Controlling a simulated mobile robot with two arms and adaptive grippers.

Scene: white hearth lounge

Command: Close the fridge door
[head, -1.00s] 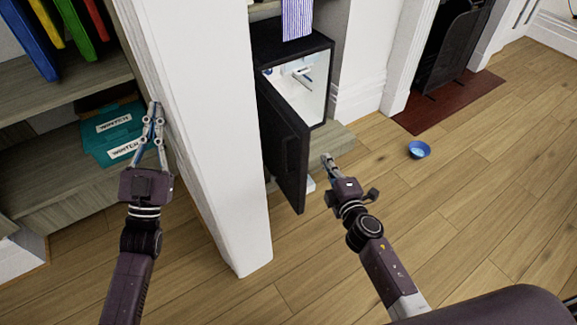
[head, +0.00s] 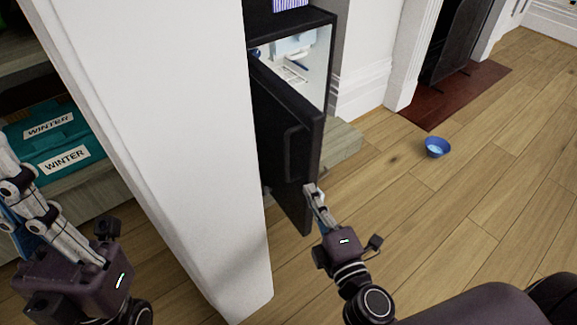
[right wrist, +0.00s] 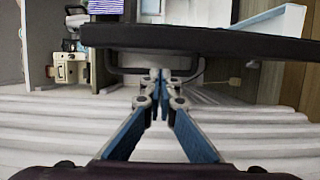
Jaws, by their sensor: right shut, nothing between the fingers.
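The black fridge door (head: 274,120) stands ajar in the head view, with its handle (head: 291,153) on the outer face. The fridge's pale interior (head: 300,65) shows past the door's top edge. My right gripper (head: 311,190) is shut and empty at the lower part of the door's free edge; I cannot tell whether it touches. In the right wrist view, the closed fingertips (right wrist: 160,76) are in front of the dark door (right wrist: 210,42), by the handle bar. My left gripper (head: 8,165) is at the left edge, its fingertips partly cut off, away from the door.
A white wall column (head: 165,130) stands between my left arm and the fridge, hiding part of it. Teal boxes labelled WINTER (head: 55,150) sit on a shelf at left. A blue bowl (head: 437,147) is on the wooden floor at right, where there is free room.

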